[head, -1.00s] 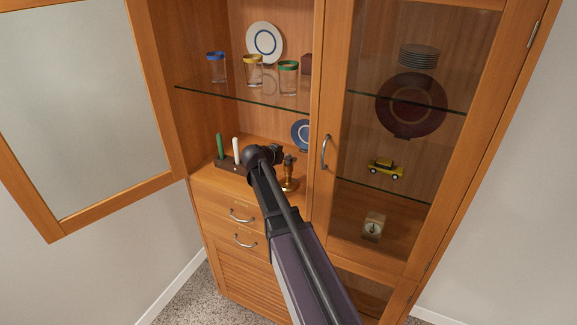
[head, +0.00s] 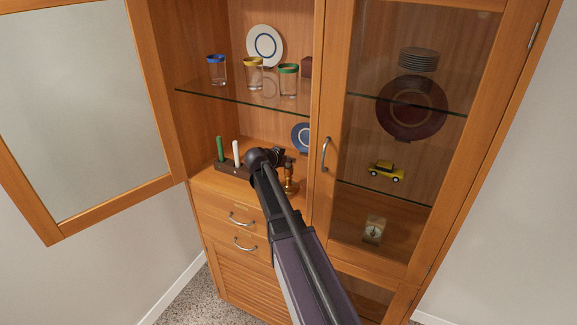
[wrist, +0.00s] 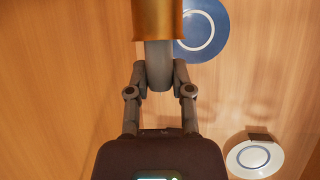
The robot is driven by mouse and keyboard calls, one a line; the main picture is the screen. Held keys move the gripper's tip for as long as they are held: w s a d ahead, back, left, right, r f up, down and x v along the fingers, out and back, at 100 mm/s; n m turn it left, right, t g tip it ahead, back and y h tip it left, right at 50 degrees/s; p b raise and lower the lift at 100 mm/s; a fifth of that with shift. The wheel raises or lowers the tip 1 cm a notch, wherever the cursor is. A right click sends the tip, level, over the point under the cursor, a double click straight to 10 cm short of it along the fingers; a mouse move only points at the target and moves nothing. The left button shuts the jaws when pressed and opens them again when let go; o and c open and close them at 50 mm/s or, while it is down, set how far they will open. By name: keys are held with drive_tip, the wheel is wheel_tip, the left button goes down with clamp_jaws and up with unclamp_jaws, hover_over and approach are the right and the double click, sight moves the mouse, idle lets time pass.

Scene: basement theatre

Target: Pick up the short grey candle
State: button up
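The short grey candle (wrist: 159,66) shows in the wrist view, which appears upside down. It stands in a brass candlestick (wrist: 158,18), which also shows on the cabinet's lower shelf in the head view (head: 289,184). My gripper (wrist: 160,72) has one finger on each side of the candle. Both fingers look to be against it, so it appears shut on the candle. In the head view, my gripper (head: 278,156) is inside the open left bay, and my arm hides much of the candle.
A dark block (head: 232,169) with a green candle (head: 220,149) and a white candle (head: 236,152) stands left of my gripper. A blue plate (head: 301,136) is behind. A glass shelf (head: 240,95) with tumblers is above. The right door (head: 325,200) is shut.

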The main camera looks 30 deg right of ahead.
drive_tip(key=shift+r, duration=0.1)
idle(0.4)
wheel_tip(320, 180, up, 4)
drive_tip(key=p, duration=0.4)
drive_tip(key=s+a, duration=0.4)
drive_tip(key=a, duration=0.4)
drive_tip(key=s+a, duration=0.4)
drive_tip(key=a, duration=0.4)
drive_tip(key=shift+f, duration=0.35)
drive_tip(key=shift+f+b, duration=0.1)
drive_tip(key=shift+b, duration=0.2)
